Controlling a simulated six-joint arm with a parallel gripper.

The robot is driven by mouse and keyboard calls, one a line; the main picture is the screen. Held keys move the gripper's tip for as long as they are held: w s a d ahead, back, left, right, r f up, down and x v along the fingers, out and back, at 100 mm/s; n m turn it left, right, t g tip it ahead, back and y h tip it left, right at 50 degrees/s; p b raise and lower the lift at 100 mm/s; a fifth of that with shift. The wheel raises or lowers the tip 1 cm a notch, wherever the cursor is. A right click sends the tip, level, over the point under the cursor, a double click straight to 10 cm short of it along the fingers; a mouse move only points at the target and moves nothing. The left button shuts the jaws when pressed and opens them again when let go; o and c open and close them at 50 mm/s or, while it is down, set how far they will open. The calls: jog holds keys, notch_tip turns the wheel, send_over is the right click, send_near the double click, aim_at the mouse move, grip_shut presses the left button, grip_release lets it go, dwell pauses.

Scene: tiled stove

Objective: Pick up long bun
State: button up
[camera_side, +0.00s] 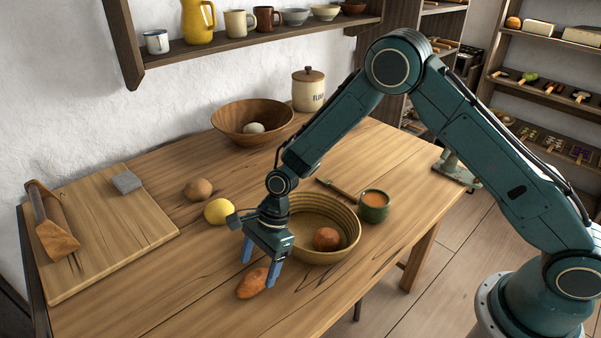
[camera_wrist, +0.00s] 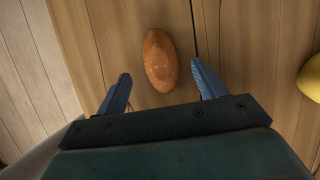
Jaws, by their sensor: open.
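The long bun (camera_side: 252,283) is an orange-brown oval lying on the wooden table near its front edge. In the wrist view the long bun (camera_wrist: 160,60) lies lengthwise, ahead of the fingertips and between their lines. My gripper (camera_side: 258,272) is open and empty, with its blue fingers pointing down just above and beside the bun. In the wrist view my gripper (camera_wrist: 161,84) shows a finger on either side, wider apart than the bun. I cannot tell the exact height of the fingertips above the table.
A wicker basket (camera_side: 347,232) with a round bun (camera_side: 327,239) stands close right of my gripper. A lemon (camera_side: 219,211) and a brown roll (camera_side: 198,189) lie behind. A green cup (camera_side: 374,206) is right; a cutting board (camera_side: 150,228) is left. The table's front left is clear.

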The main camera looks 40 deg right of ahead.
aim_at(255, 275)
jog(key=shift+x, duration=1.75)
jog(key=c, duration=1.1)
